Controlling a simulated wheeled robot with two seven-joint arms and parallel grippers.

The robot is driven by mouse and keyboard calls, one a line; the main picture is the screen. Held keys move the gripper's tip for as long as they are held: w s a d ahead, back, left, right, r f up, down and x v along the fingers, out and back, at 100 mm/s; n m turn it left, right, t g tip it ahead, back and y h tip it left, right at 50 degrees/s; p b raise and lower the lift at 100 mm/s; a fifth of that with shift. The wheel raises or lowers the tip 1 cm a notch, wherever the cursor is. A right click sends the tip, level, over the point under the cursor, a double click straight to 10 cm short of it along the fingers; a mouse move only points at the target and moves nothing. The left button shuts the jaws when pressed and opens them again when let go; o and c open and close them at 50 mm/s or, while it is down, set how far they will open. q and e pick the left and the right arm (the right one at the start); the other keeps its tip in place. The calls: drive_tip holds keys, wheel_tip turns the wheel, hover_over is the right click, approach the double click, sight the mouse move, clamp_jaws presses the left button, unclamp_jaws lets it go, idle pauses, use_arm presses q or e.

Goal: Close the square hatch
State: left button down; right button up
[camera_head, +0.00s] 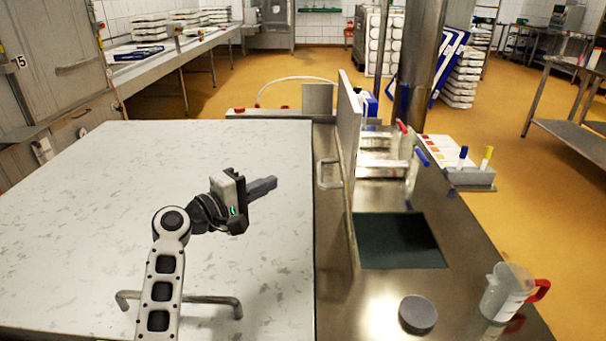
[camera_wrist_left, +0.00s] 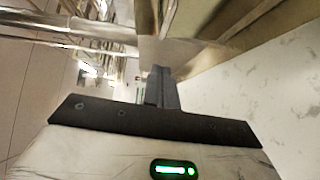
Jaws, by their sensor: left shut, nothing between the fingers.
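The hatch lid (camera_head: 349,150) stands upright, open, along the left edge of the dark square opening (camera_head: 400,241) in the steel counter. A bar handle (camera_head: 328,173) sits on the lid's left face. My left gripper (camera_head: 264,187) is to the left of the lid, above the white speckled worktop, pointing right toward the lid with a gap between them. Its fingers are together and empty; they also show in the left wrist view (camera_wrist_left: 161,88). My right gripper is not in view.
The worktop (camera_head: 100,230) has a bent metal handle (camera_head: 228,302) near its front. On the steel counter are a round grey puck (camera_head: 417,313), a clear jug with red handle (camera_head: 507,290) and a marker holder (camera_head: 468,176). White moulds (camera_head: 385,160) stand behind the opening.

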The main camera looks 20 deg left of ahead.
use_arm(q)
drive_tip(key=w+d+p, duration=0.1)
drive_tip(key=w+d, duration=0.4)
drive_tip(key=d, duration=0.1)
drive_tip(key=shift+w+f, duration=0.15)
drive_tip(key=shift+w, duration=0.05)
